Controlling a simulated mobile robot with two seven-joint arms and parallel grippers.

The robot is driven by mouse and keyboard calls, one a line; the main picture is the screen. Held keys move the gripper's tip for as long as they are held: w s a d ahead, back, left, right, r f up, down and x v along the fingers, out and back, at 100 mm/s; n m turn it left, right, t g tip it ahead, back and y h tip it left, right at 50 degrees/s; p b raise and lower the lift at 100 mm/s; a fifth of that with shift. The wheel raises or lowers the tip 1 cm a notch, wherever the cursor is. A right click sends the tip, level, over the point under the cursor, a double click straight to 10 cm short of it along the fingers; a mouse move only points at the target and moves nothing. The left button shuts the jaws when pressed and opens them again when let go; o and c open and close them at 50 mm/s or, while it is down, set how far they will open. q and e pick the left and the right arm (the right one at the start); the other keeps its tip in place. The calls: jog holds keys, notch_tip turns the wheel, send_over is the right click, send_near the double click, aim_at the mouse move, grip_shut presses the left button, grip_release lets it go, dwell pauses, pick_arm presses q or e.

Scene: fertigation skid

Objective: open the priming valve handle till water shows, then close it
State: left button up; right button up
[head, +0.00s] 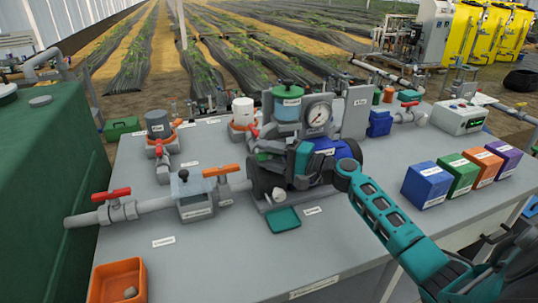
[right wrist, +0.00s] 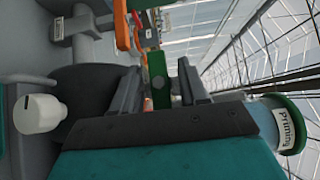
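The priming pot (head: 287,108), clear blue with a green lid, stands on the pump in the middle of the bench. It also shows at the lower right of the right wrist view (right wrist: 268,108), labelled Priming. A green handle (right wrist: 157,82), which looks like the priming valve handle, lies between the fingers of my right gripper (right wrist: 160,86). The fingers stand apart with the handle between them, and I see no firm grip. In the head view my right gripper (head: 272,150) is just below the pot and partly hides the handle. My left gripper is not in view.
A pressure gauge (head: 318,114) sits close right of the pot. An orange-handled valve (head: 220,171) and a red-handled valve (head: 111,194) are on the pipe to the left. A green tray (head: 283,219) lies in front of the pump. The front of the bench is mostly clear.

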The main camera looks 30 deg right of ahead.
grip_shut()
